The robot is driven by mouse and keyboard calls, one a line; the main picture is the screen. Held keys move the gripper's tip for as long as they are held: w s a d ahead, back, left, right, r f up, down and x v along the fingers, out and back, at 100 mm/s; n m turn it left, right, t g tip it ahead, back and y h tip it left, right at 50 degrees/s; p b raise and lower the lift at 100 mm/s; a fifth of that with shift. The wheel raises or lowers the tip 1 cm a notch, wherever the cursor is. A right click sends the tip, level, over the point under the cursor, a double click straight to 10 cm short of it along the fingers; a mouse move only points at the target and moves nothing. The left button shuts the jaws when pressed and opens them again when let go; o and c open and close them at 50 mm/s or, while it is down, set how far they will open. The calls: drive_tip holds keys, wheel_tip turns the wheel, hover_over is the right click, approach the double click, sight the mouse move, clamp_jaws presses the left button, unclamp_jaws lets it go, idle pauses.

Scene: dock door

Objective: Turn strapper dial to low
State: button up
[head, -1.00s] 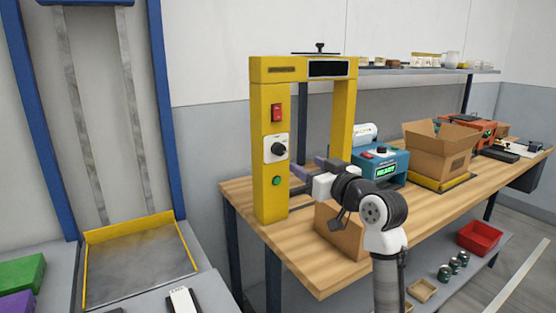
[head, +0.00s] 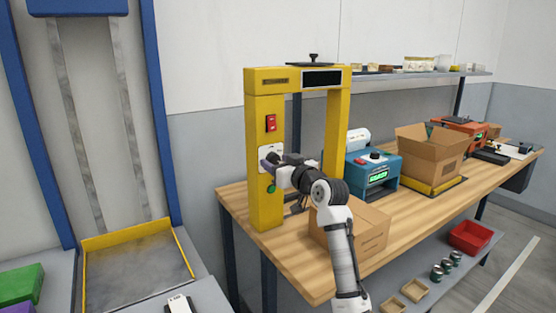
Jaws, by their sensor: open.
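The yellow strapper frame (head: 264,105) stands at the left end of the wooden bench. On its left post are a red switch (head: 271,123), a white dial plate (head: 264,151) and a green button (head: 271,188). My gripper (head: 270,163) is in front of the dial plate and covers the dial, so the dial's pointer and any markings are hidden. The fingers are small in this view, and I cannot tell whether they touch the dial. The gripper is open.
A closed carton (head: 365,232) lies on the bench (head: 290,262) beside my arm. A blue machine (head: 375,172) with a green display and an open carton (head: 430,152) stand farther right. A steel plate with yellow edges (head: 138,265) is at the left.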

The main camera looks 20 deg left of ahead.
drive_tip(key=shift+w, duration=0.1)
drive_tip(key=c, duration=1)
drive_tip(key=shift+o, duration=0.2)
drive_tip(key=shift+f, duration=0.1)
